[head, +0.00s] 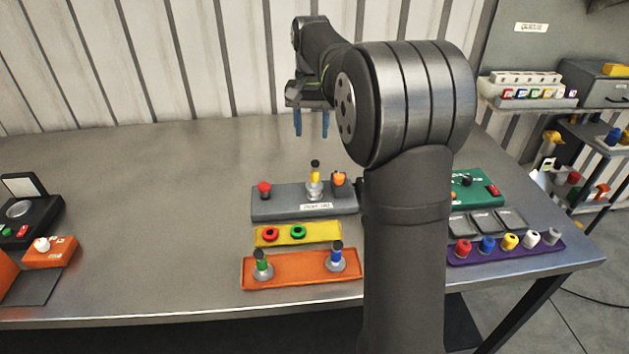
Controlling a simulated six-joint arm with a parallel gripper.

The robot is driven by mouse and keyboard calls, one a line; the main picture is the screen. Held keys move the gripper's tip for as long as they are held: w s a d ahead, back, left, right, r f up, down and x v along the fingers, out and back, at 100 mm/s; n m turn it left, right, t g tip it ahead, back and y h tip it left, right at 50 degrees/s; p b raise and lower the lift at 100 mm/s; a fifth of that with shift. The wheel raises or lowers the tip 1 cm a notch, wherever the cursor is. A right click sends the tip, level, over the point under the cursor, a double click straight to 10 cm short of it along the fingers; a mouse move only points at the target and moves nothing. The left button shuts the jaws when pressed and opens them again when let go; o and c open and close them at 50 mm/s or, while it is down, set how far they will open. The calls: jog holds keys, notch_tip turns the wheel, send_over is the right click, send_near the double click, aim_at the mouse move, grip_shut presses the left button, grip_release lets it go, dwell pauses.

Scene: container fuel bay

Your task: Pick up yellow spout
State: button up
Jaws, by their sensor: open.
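The yellow spout (315,174) stands upright on the grey block (275,205) in the middle of the table. It has a black tip and a silver flared base. My gripper (311,128) is open and empty, its two blue fingers pointing down. It is above and behind the grey block in the picture, apart from the spout. A spout with a green band (262,266) and one with a blue band (337,258) stand on an orange tray (300,278) nearer the front.
A yellow tray (326,238) with red and green rings lies in front. A purple rack (476,256) of coloured caps stands right. The table's left middle is clear.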

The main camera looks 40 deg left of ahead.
aim_at(314, 171)
notch_tip(314, 171, down, 8)
jog(key=shift+f, duration=0.1)
jog(key=shift+d+f, duration=0.2)
jog(key=shift+f, duration=1.1)
jog(key=shift+d+f, duration=0.15)
jog(key=shift+f, duration=1.15)
jog(key=c, duration=1)
grip_shut()
jog(key=shift+r, duration=0.1)
